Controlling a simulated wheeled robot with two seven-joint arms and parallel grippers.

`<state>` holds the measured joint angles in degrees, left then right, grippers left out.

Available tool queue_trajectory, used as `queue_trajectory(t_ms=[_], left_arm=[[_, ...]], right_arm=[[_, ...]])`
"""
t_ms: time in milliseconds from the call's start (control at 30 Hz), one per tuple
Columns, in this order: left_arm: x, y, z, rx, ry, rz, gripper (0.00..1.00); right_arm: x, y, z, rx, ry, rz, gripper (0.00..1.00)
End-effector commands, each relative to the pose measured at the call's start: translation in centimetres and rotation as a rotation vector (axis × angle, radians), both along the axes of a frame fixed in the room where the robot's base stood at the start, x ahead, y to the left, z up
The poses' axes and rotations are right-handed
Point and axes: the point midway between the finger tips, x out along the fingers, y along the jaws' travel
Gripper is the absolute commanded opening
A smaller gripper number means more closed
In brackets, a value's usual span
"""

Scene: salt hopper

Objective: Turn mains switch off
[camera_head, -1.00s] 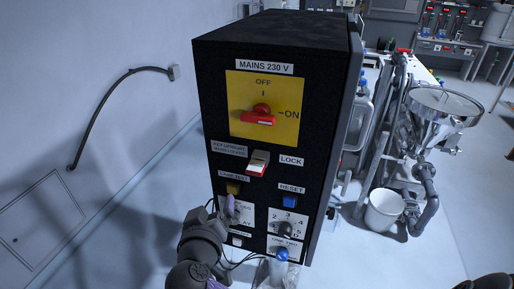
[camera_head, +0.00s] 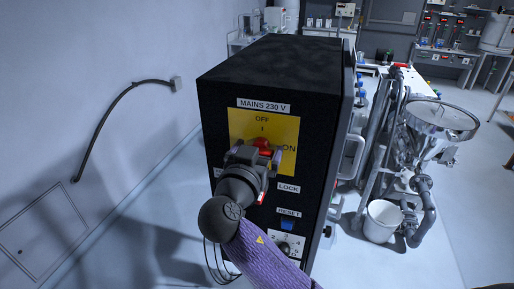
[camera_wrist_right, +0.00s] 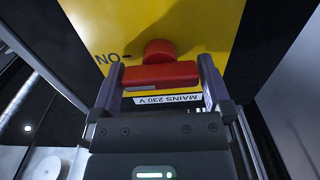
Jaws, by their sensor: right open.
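The mains switch is a red rotary knob (camera_head: 262,143) on a yellow plate (camera_head: 288,128) marked OFF and ON, under the label MAINS 230 V on a black cabinet. My right gripper (camera_head: 261,155) is open in front of it and covers most of it in the head view. In the right wrist view, the red handle bar (camera_wrist_right: 160,77) lies across between the two open fingertips (camera_wrist_right: 162,72), one near each end. I cannot tell whether the fingers touch it. The ON mark is beside the bar. My left gripper is not in view.
Below the plate are a LOCK label (camera_head: 288,188) and a blue RESET button (camera_head: 288,225), partly behind my right arm. A steel hopper (camera_head: 440,120) and white bucket (camera_head: 382,221) stand to the right. The wall at left carries a cable (camera_head: 103,120).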

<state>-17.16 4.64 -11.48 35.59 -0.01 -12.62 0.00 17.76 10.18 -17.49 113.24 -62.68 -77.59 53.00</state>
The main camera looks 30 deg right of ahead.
Motion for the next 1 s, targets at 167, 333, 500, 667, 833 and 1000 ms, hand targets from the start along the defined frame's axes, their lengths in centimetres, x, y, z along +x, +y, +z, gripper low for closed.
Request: queue_trajectory(t_ms=[167, 333, 500, 667, 833, 1000], left_arm=[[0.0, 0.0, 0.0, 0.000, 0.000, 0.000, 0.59], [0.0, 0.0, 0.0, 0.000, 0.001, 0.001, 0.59], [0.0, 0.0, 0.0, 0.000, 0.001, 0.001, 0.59], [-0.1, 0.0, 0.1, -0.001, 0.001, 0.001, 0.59], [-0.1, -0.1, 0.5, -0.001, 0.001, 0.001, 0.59], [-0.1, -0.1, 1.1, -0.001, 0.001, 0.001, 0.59]], right_arm=[[0.0, 0.0, 0.0, 0.000, 0.000, 0.000, 0.83], [0.0, 0.0, 0.0, -0.001, 0.001, 0.000, 0.47], [0.0, 0.1, 0.0, -0.001, 0.003, 0.000, 0.32], [0.0, 0.1, 0.0, -0.021, 0.026, 0.001, 0.32], [0.0, 0.1, 0.0, -0.075, 0.091, 0.001, 0.32], [0.0, 0.1, 0.1, -0.166, 0.199, 0.001, 0.32]])
